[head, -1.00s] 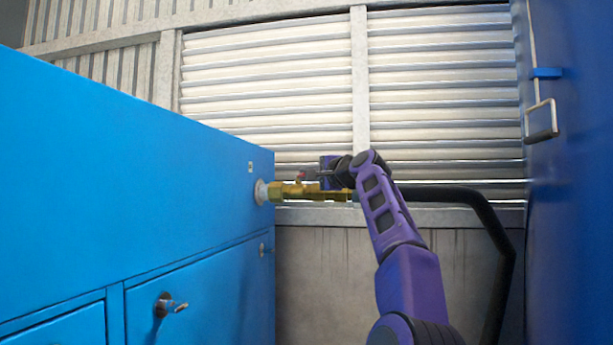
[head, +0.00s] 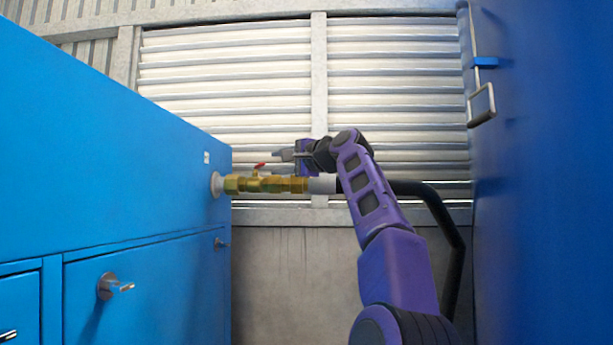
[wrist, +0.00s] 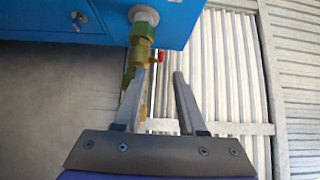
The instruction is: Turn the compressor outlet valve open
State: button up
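The compressor outlet valve is a brass fitting (head: 268,184) on a pipe stub from the blue cabinet's side. Its small red handle (head: 260,166) sits on top; its exact angle is hard to tell. In the wrist view the valve body (wrist: 141,52) is at upper middle, partly behind the left finger, with the red handle (wrist: 161,57) just right of it. My gripper (head: 284,154) is above and right of the handle in the head view, apart from it. In the wrist view my gripper (wrist: 160,75) is open, the handle showing beyond the gap between the fingertips.
The blue cabinet (head: 110,170) fills the left, with latches (head: 112,286) on its doors. A black hose (head: 445,215) runs right from the valve, behind my arm. A dark blue unit (head: 545,180) stands at right. A louvered wall (head: 400,80) closes the back.

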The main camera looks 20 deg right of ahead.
jog(key=b+v, duration=0.4)
jog(key=v, duration=0.6)
jog(key=shift+s, duration=0.15)
